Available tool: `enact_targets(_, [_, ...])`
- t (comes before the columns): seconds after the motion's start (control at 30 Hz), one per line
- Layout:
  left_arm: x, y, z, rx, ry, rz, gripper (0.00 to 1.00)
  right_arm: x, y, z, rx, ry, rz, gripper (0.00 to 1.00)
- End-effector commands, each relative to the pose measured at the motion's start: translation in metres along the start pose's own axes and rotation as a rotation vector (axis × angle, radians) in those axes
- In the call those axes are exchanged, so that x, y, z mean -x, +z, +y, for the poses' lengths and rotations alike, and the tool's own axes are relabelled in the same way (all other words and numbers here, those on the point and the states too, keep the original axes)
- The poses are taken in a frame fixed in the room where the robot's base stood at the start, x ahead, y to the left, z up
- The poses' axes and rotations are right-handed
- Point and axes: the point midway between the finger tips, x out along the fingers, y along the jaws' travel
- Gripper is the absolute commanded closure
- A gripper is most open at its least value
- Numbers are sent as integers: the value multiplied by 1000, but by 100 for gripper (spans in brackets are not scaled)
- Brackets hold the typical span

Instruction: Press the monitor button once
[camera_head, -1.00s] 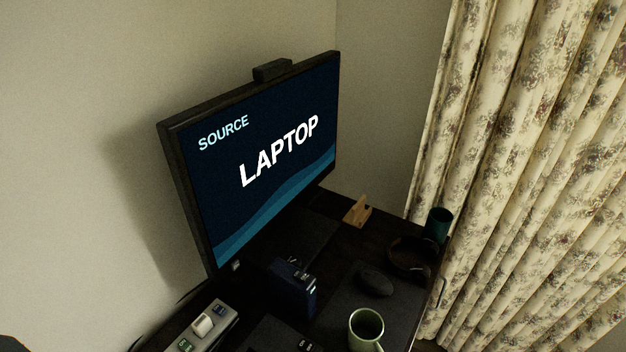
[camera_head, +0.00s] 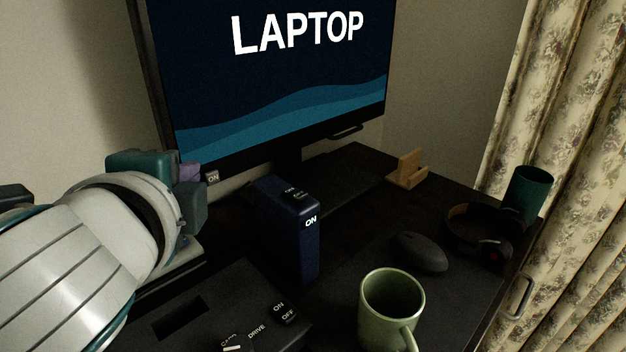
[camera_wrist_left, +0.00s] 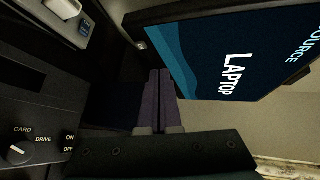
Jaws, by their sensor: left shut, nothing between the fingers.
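The monitor (camera_head: 270,85) stands at the back of the dark desk, its lit screen reading "LAPTOP" over blue waves; it also shows turned on its side in the left wrist view (camera_wrist_left: 235,50). A small pale button marked "ON" (camera_head: 212,177) is by the monitor's lower left corner. My left gripper (camera_head: 188,173) is shut and empty, its purple fingers just left of that button; I cannot tell whether they touch. In the left wrist view its closed fingers (camera_wrist_left: 159,100) point towards the monitor's lower edge. My right gripper is not in view.
A blue box marked "ON" (camera_head: 288,232) stands in front of the monitor. A black unit with switches and a dial (camera_head: 215,305) lies near the front. A green mug (camera_head: 388,305), a mouse (camera_head: 420,251), headphones (camera_head: 475,230), a wooden stand (camera_head: 407,170) and a green cup (camera_head: 528,192) are further right.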

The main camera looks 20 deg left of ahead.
Motion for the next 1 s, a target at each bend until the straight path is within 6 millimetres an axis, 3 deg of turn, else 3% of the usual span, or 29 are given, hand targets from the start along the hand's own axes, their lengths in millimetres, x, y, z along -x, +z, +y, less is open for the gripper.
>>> enact_targets(0.03, [-15, -8, 26, -61, -47, 3, 100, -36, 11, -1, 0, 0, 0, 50])
enact_targets(0.1, [-25, -16, 35, -152, -113, 5, 100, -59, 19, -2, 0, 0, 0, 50])
enact_targets(0.3, [-48, -42, 58, -405, -285, 2, 100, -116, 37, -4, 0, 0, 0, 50])
enact_targets(0.4, [-53, -52, 65, -500, -346, -2, 100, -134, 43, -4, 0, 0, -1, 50])
enact_targets(0.6, [-58, -63, 70, -606, -412, -9, 100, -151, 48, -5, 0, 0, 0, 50])
enact_targets(1.0, [-58, -66, 68, -628, -426, -10, 100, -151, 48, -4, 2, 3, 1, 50])
